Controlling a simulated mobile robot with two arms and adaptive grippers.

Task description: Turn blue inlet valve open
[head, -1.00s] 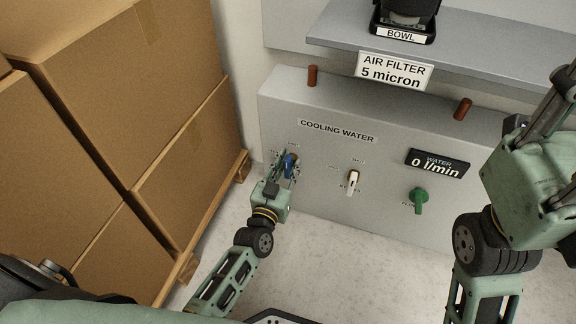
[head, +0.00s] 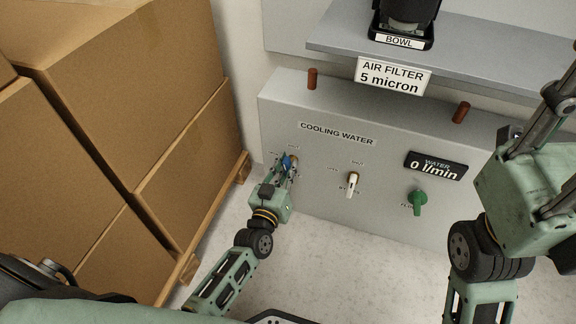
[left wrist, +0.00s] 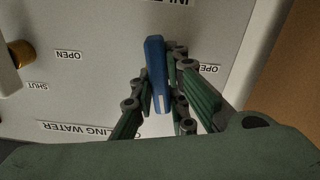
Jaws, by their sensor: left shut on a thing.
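The blue inlet valve handle (head: 285,160) is at the left end of the grey cooling water panel (head: 310,106). My left gripper (head: 287,167) is shut on it and partly hides it. In the left wrist view the blue handle (left wrist: 156,78) is a long bar between the fingers of my left gripper (left wrist: 163,90). An OPEN label (left wrist: 208,69) is just to its right there. The water display (head: 437,165) reads 0 l/min. My right gripper (head: 550,120) is at the right edge, partly cut off, away from the panel.
A white-handled valve (head: 352,185) and a green valve (head: 418,202) are further right on the panel. Stacked cardboard boxes (head: 140,120) on a pallet stand close on the left. Bare floor (head: 330,270) lies in front of the panel.

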